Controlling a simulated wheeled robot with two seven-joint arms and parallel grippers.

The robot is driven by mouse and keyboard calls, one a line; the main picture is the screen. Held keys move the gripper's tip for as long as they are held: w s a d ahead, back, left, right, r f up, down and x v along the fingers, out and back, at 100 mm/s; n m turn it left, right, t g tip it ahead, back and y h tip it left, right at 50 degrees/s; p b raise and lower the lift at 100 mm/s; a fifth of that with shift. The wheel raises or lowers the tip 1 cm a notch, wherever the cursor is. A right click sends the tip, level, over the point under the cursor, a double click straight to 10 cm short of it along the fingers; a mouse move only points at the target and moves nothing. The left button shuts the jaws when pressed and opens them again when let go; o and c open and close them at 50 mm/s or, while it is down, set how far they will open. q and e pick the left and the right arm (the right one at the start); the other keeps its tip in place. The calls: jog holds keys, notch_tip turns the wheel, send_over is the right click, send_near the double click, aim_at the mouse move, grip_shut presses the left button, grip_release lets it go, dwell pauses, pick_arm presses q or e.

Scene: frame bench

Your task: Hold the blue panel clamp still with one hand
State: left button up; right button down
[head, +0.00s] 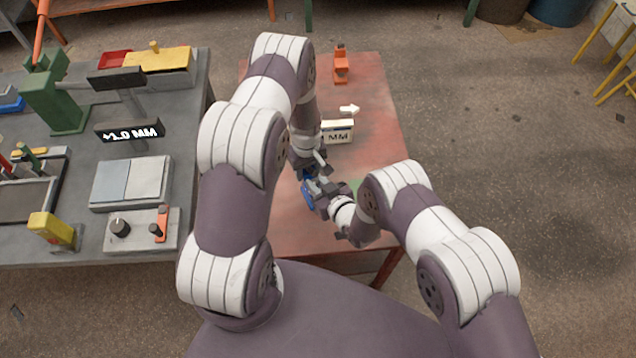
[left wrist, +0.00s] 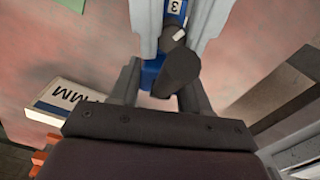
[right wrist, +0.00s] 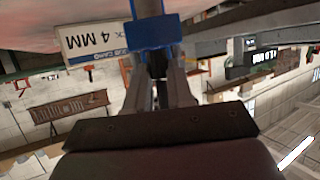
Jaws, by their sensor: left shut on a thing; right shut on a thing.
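The blue panel clamp (head: 308,192) is over the red table, partly hidden by my grippers in the head view. In the left wrist view, its blue body (left wrist: 176,10) carries a "3" label, with a dark knob (left wrist: 180,72) nearer the camera. My left gripper (head: 314,170) is shut on the clamp, with its grey fingers on either side of it. My right gripper (head: 320,194) is shut on a part of the clamp from the right. In the right wrist view, a blue block (right wrist: 152,32) of the clamp sits beyond the fingers. The exact contact points are hidden.
A white job card reading "4 MM" (right wrist: 90,42) stands behind the grippers on the red table (head: 370,90). An orange clamp-like item (head: 341,66) stands at the table's far end. A grey bench (head: 90,190) with tools and a "+1.0 MM" display (head: 130,132) is at left.

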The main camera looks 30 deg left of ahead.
jog(key=shift+s+a+m+t+h, duration=0.1)
jog(key=shift+s+m+t+h, duration=0.05)
jog(key=shift+m+t+h, duration=0.85)
jog(key=shift+s+a+m+t+h, duration=0.1)
jog(key=shift+m+t+h, duration=0.7)
jog(key=shift+m, duration=0.4)
jog(key=c, duration=1)
grip_release()
